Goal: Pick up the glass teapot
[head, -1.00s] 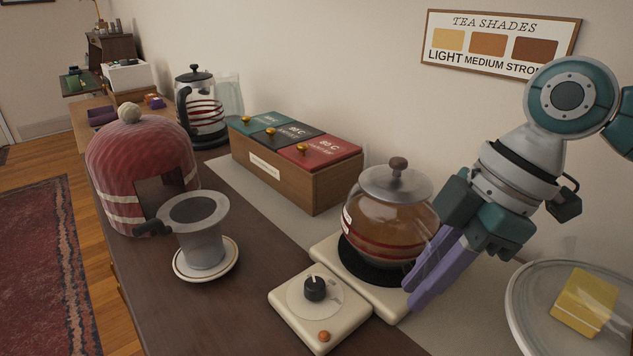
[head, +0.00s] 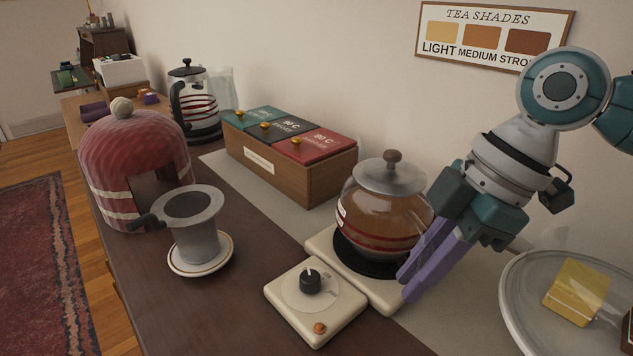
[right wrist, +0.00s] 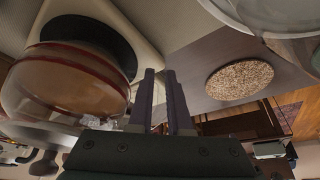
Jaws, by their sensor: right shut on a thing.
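The glass teapot (head: 385,222) holds amber tea, has red bands and a grey lid with a brown knob, and stands upright on the black plate (head: 352,262) of a cream warmer. My right gripper (head: 410,284) is at its right side, its purple fingers pointing down and left. They are shut on the teapot's clear handle, which is hard to make out. In the right wrist view the teapot (right wrist: 62,85) is left of the fingers (right wrist: 164,80), its base close against the black plate. My left gripper is out of view.
A control knob (head: 310,282) sits on the warmer's front block.

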